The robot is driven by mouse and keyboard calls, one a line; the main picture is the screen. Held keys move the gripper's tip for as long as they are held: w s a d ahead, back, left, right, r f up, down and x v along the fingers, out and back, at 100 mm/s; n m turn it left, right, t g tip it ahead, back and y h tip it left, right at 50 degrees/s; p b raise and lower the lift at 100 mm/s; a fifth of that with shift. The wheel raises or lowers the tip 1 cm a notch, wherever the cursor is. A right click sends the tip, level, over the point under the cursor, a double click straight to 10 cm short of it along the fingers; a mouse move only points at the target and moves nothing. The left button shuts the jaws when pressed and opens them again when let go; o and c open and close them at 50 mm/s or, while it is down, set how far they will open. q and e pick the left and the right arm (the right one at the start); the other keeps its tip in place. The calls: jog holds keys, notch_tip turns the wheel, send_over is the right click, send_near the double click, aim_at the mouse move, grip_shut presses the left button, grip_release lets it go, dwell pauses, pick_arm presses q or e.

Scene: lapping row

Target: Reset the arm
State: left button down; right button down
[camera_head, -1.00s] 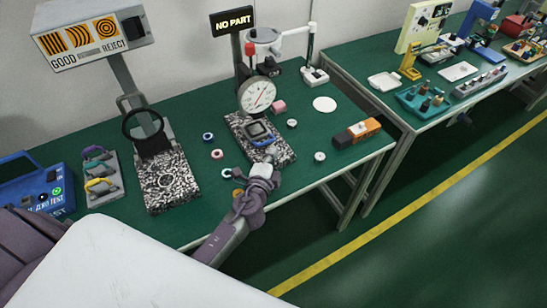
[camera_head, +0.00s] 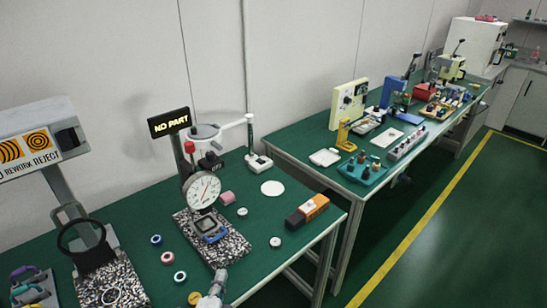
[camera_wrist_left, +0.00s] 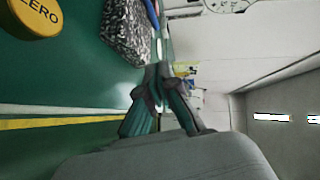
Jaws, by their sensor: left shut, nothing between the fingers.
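My left gripper (camera_head: 212,287) shows at the bottom of the head view, at the front edge of the green bench, just below the speckled granite base (camera_head: 222,241). Its fingers are together with nothing in them. In the left wrist view the closed fingers (camera_wrist_left: 160,75) point toward the granite block (camera_wrist_left: 127,31). A yellow round piece marked ZERO (camera_wrist_left: 36,15) lies on the bench at that view's upper left. My right gripper is not in view.
A NO PART sign (camera_head: 169,122) stands behind the gauge. Small rings and an orange-black block (camera_head: 307,210) lie on the green bench (camera_head: 262,228). A second bench (camera_head: 300,135) with fixtures stands to the right. Open floor (camera_head: 450,230) lies beyond the yellow line.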

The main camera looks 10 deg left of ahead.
pick_arm(q)
jog(key=shift+s+a+r+n+y, duration=0.15)
jog(key=shift+a+n+y, duration=0.2)
jog(key=shift+n, duration=0.15)
jog(key=s+a+n+g+y, duration=0.1)
jog(key=a+n, duration=0.1)
jog(key=s+a+n+g+y, duration=0.1)
jog(key=s+a+n+g, duration=0.1)
jog(key=n, duration=0.1)
jog(key=shift+s+a, duration=0.1)
jog(key=shift+a, duration=0.05)
jog(key=s+n+g, duration=0.1)
jog(key=s+f+n+g, duration=0.1)
jog(key=s, duration=0.1)
jog(key=s+a+f+n+g, duration=0.1)
jog(key=s+n, duration=0.1)
jog(key=shift+a+f, duration=0.1)
jog(key=s+d+n+g+h, duration=0.3)
jog(key=s+d+g+h, duration=0.25)
jog(key=s, duration=0.55)
notch_tip(320, 180, down, 25)
jog(key=s+d+g, duration=0.1)
jog(key=s+g, duration=0.1)
jog(key=s+a+f+g, duration=0.1)
jog(key=s+a+f, duration=0.2)
jog(key=s+f, duration=1.3)
notch_tip(320, 180, down, 2)
jog(key=shift+s+m+y, duration=0.3)
jog(key=shift+y, duration=0.1)
